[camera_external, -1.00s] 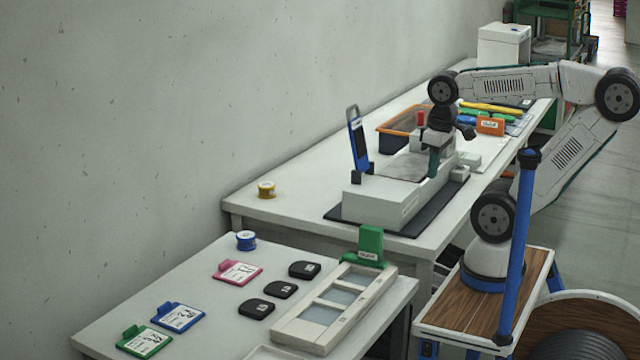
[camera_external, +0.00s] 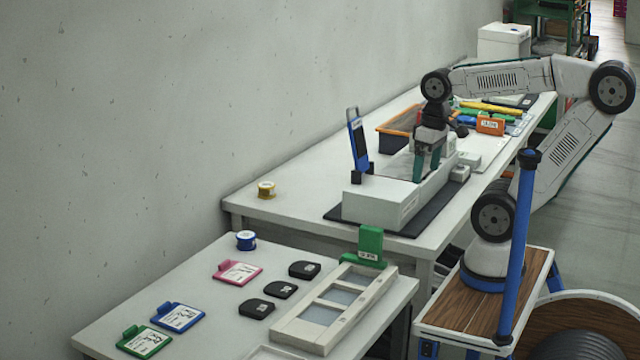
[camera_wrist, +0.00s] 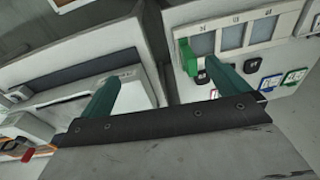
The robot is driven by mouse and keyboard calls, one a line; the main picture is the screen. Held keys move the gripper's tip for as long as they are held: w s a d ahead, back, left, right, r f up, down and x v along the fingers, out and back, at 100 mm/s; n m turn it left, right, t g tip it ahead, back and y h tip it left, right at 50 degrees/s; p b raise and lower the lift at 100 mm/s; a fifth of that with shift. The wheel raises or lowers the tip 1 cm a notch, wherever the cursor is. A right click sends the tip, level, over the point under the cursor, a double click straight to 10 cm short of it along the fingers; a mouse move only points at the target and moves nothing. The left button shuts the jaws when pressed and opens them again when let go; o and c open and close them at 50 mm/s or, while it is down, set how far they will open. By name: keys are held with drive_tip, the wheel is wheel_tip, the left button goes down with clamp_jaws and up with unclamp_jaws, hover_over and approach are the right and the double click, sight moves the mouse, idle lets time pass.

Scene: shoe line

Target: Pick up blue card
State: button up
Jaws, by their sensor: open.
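The blue card (camera_external: 178,317) lies flat on the front table, between the green card (camera_external: 144,341) and the pink card (camera_external: 237,272). It has a white label and a blue tab. It also shows small in the wrist view (camera_wrist: 271,82), at the right. My gripper (camera_external: 428,172) is high over the white machine block on the rear table, far to the right of the blue card. Its two green fingers are apart with nothing between them. In the wrist view the fingers (camera_wrist: 158,92) point toward the tables.
A white three-window tray (camera_external: 334,309) with a green upright holder (camera_external: 371,244) stands right of the cards. Several black tags (camera_external: 280,290) and a blue spool (camera_external: 246,240) lie near. The white machine block (camera_external: 385,205) and an upright blue stand (camera_external: 358,146) are on the rear table.

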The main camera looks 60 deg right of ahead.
drive_tip(key=w+a+f+m+g+y, duration=0.3)
drive_tip(key=w+a+m+y, duration=0.45)
drive_tip(key=w+a, duration=1.75)
drive_tip(key=m+t+y, duration=0.2)
drive_tip(key=m+y, duration=0.3)
drive_tip(key=m, duration=0.5)
approach(169, 322)
drive_tip(key=shift+s+d+r, duration=0.15)
drive_tip(key=shift+d+r, duration=0.05)
drive_tip(key=shift+d, duration=0.6)
drive_tip(key=shift+a+f+y, duration=0.25)
drive_tip(key=shift+a, duration=0.05)
drive_tip(key=x, duration=0.7)
drive_tip(key=shift+a, duration=0.15)
drive_tip(key=c, duration=0.8)
